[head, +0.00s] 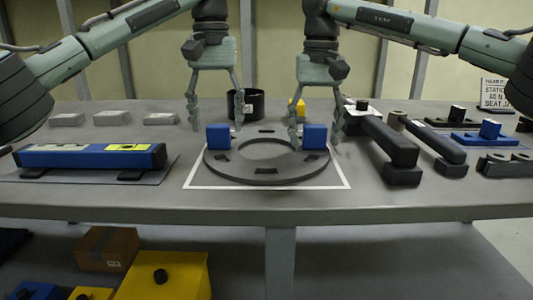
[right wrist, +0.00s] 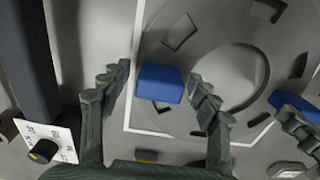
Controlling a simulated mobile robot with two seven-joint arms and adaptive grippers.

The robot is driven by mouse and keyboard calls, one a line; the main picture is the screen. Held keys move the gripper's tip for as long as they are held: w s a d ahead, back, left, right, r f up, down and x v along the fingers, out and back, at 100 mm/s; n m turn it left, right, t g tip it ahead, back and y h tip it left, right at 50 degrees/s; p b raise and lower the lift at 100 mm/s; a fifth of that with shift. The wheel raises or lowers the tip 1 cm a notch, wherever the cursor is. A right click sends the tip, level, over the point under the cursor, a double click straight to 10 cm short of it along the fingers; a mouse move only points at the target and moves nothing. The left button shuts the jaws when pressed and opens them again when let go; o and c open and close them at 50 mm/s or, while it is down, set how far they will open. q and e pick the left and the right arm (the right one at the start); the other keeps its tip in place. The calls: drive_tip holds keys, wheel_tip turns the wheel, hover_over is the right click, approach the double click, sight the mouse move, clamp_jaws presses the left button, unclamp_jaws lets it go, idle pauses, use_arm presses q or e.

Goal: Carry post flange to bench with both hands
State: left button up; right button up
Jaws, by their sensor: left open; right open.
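The post flange (head: 268,172) is a dark grey ring with a large central hole and several slots. It lies flat on the bench (head: 240,205) inside a white square outline. Two blue blocks stand on it, a left block (head: 218,137) and a right block (head: 315,136). My left gripper (head: 214,125) is open above the left block, its fingers pointing down around or beside it. My right gripper (head: 315,133) is open with its fingers on either side of the right block. The right wrist view shows this block (right wrist: 160,83) between the spread fingers (right wrist: 158,95), with gaps visible.
A blue bar-shaped tool (head: 90,157) lies on a mat at left. Black long-handled tools (head: 385,140) lie close to the right. A black cup (head: 246,104) and a yellow block (head: 297,107) stand behind. Three grey blocks (head: 112,117) lie back left. The bench front is clear.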

drive_tip(key=shift+r, duration=0.2)
use_arm(q)
wheel_tip(320, 180, up, 9)
use_arm(e)
wheel_tip(320, 180, up, 12)
drive_tip(key=shift+f, duration=0.15)
idle(0.4)
use_arm(q)
wheel_tip(320, 180, up, 8)
drive_tip(key=p, duration=0.5)
drive_tip(key=shift+p, duration=0.3)
use_arm(e)
wheel_tip(320, 180, up, 6)
drive_tip(key=shift+f, duration=0.2)
